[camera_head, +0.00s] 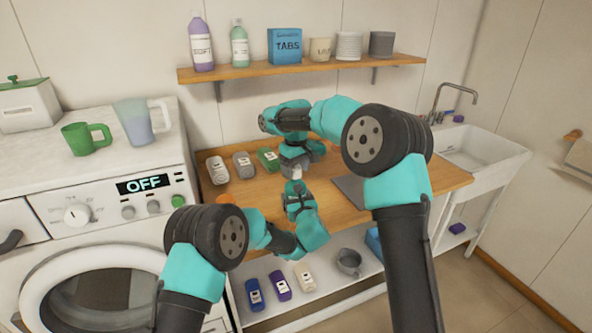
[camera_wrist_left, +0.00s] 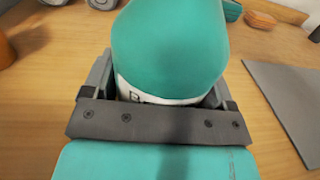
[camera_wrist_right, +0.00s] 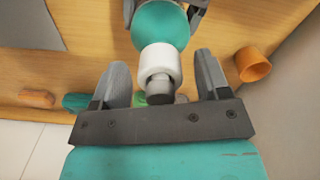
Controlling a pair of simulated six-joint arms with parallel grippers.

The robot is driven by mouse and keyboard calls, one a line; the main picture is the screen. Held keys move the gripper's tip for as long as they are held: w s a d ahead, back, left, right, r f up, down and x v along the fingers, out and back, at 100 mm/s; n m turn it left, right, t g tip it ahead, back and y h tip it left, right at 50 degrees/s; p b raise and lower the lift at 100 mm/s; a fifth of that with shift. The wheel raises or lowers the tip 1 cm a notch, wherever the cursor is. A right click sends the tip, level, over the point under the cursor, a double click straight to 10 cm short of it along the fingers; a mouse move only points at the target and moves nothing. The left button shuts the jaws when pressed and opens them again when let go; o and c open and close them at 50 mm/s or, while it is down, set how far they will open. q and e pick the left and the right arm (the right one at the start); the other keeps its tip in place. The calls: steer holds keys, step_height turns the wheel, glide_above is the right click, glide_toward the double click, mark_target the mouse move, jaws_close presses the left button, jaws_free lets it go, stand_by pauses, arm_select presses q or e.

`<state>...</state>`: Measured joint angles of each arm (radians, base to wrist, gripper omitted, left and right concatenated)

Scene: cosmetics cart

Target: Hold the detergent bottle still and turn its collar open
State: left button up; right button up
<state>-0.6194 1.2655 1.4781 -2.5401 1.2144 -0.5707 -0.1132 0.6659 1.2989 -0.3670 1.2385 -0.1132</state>
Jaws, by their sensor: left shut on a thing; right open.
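The teal detergent bottle (camera_wrist_left: 168,45) with a white label stands between the fingers of my left gripper (camera_head: 297,197), which is shut on its body. In the right wrist view, the bottle's teal top (camera_wrist_right: 160,25) carries a white collar (camera_wrist_right: 158,64) with a grey tip (camera_wrist_right: 159,88). My right gripper (camera_wrist_right: 162,78) is open, with one finger on each side of the collar and tip and visible gaps between. In the head view, my right gripper (camera_head: 297,160) is just above the left one; the grippers hide most of the bottle, leaving a small white part.
An orange cup (camera_wrist_right: 254,64) stands near the bottle on the wooden counter (camera_head: 430,178). Several bottles lie at the counter's left back, including a green one (camera_head: 268,158). A grey mat (camera_wrist_left: 292,105) lies to the right. A washing machine (camera_head: 100,215) is at left, a sink (camera_head: 485,150) at right.

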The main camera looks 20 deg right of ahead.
steer(key=shift+f, duration=0.25)
steer(key=c, duration=1.2)
